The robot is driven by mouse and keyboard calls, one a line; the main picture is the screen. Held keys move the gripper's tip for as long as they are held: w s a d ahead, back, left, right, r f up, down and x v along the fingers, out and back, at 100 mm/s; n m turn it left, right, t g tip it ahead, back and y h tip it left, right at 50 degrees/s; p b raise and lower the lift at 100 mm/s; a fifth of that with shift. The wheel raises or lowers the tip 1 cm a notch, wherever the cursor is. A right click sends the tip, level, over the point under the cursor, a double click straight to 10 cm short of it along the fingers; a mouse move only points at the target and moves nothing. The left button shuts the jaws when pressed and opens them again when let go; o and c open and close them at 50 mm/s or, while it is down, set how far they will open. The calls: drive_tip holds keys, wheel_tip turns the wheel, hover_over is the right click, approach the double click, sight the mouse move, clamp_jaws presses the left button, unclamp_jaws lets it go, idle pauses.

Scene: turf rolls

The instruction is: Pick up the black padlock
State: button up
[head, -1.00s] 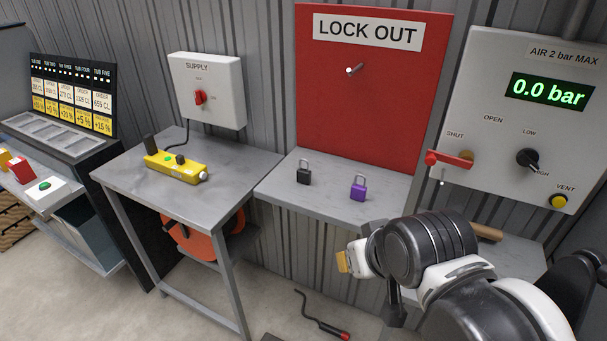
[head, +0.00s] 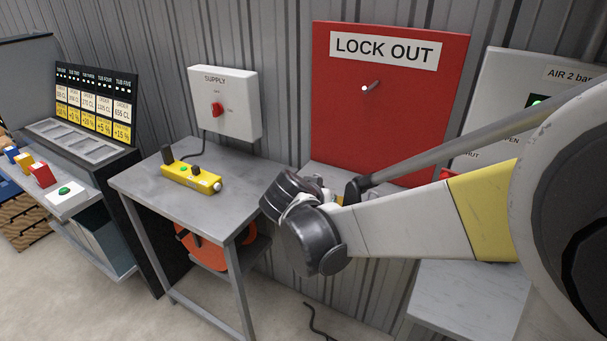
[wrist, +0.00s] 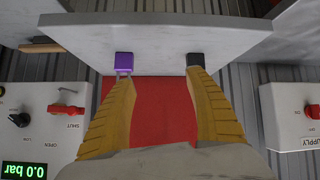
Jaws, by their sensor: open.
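The black padlock (wrist: 195,59) shows in the wrist view, by the shelf's edge, its lower part hidden by the right finger's tip. The purple padlock (wrist: 124,61) is left of it, near the left finger's tip. My gripper (wrist: 160,82) is open and empty, its two yellow fingers spread wide with the gap between the two padlocks. I cannot tell whether a finger touches either padlock. In the head view my arm hides both padlocks and most of the gripper.
The padlocks' grey shelf (wrist: 160,35) lies below the red LOCK OUT board (head: 385,110), which has a peg. A grey table (head: 150,190) with a yellow control box (head: 191,178) stands to the left. The SUPPLY box (head: 224,103) and the air panel (wrist: 40,120) flank the board.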

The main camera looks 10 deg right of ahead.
drive_tip(key=w+a+f+m, duration=0.1)
drive_tip(key=w, duration=0.1)
drive_tip(key=w+a+f+t+h, duration=0.1)
drive_tip(key=w+a, duration=0.1)
drive_tip(key=w+a+f+m+t+h, duration=0.1)
drive_tip(key=w+a, duration=0.1)
drive_tip(key=w, duration=0.1)
drive_tip(key=shift+a+f+m, duration=0.1)
drive_tip(key=shift+f+m, duration=0.2)
drive_tip(key=b+x, duration=0.1)
drive_tip(key=x, duration=0.4)
drive_tip(key=shift+w+f, duration=0.15)
drive_tip(key=shift+w, duration=0.1)
drive_tip(key=b+x, duration=0.2)
drive_tip(key=x, duration=0.3)
drive_tip(key=shift+w+b, duration=0.2)
drive_tip(key=shift+b, duration=0.2)
drive_tip(key=shift+c, duration=0.6)
drive_tip(key=c, duration=1.2)
